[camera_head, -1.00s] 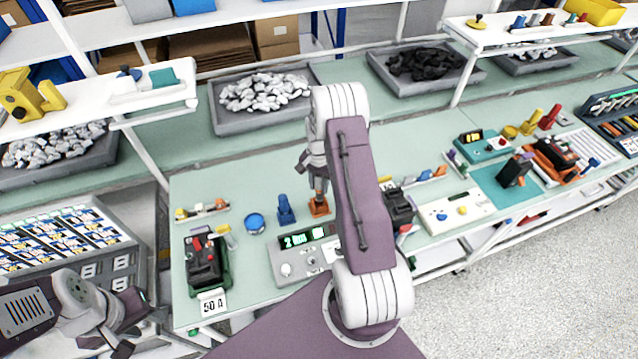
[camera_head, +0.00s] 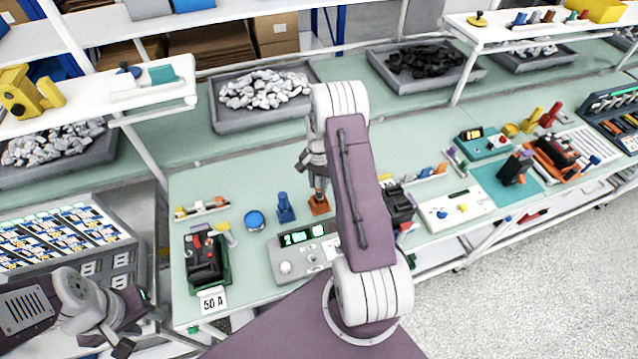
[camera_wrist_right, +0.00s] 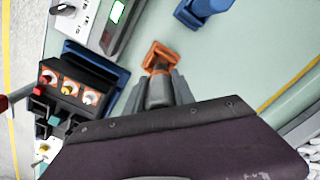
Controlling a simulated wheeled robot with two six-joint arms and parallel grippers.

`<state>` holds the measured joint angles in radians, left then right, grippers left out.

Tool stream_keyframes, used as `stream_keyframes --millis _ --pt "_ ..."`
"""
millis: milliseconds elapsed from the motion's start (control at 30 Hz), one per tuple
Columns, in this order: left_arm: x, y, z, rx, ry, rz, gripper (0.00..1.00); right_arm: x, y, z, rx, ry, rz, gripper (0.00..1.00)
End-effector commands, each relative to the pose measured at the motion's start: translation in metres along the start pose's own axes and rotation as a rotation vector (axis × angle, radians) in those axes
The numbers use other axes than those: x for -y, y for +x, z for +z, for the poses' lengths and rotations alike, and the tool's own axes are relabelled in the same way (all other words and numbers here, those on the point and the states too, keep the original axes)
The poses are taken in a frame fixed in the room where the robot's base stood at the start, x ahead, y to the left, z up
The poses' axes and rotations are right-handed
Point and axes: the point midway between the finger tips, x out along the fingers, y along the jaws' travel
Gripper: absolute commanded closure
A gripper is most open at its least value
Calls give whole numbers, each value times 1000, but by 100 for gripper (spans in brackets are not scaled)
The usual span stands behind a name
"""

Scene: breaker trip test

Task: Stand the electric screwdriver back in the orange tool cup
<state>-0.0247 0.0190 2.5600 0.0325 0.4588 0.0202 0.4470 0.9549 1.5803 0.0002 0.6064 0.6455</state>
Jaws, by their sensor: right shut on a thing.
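The orange tool cup (camera_head: 319,205) stands on the green bench, right of a blue holder. My right gripper (camera_head: 318,178) is directly above it, shut on the electric screwdriver, of which only a small part shows between the fingers. In the right wrist view the orange cup (camera_wrist_right: 151,54) lies just beyond my right gripper's fingertips (camera_wrist_right: 160,75). The screwdriver's lower end is at the cup's mouth; I cannot tell how deep it sits. My left gripper (camera_head: 140,328) is at the lower left, apart from these things, empty, its fingers spread.
The blue holder (camera_head: 285,208) and a round blue tub (camera_head: 254,221) stand left of the cup. A meter box with a green display (camera_head: 308,236) is in front. A breaker on a green stand (camera_head: 206,257) is further left. The bench behind the cup is clear.

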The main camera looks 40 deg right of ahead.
Motion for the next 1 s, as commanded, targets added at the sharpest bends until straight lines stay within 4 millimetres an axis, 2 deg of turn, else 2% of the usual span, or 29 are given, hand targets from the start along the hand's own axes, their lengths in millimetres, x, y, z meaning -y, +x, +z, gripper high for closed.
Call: stream_keyframes --millis 533,1000 --pt "0 0 0 0 0 0 64 0 0 0 -1 0 -1 100" --pt "0 8 1 0 0 0 64 0 11 0 -1 0 -1 100"
